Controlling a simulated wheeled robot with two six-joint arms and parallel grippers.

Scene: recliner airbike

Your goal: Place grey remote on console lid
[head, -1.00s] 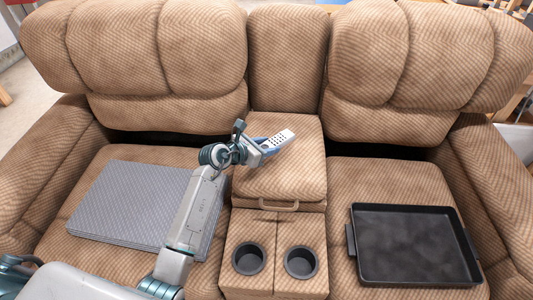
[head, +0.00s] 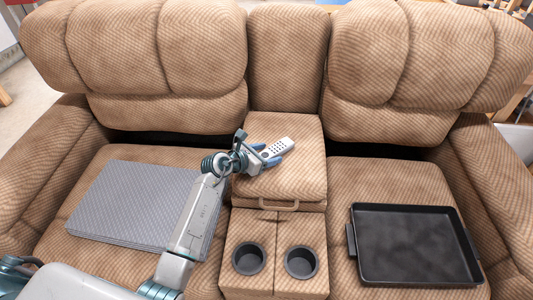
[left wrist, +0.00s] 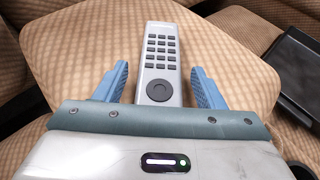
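The grey remote (head: 278,147) with dark buttons lies on the tan console lid (head: 290,182) in the middle of the couch. The left wrist view shows the remote (left wrist: 161,62) buttons up, with the lid (left wrist: 105,50) on both sides of it. My left gripper (head: 268,156) is at the remote's near end. Its blue fingers are spread, one on each side of the remote with gaps between, so it is open (left wrist: 160,88). My right gripper is not in view.
Two cup holders (head: 301,262) sit in the console in front of the lid. A black tray (head: 352,240) lies on the right seat. A grey folded blanket or mat (head: 135,205) lies on the left seat. The couch backrest (head: 285,60) rises behind the lid.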

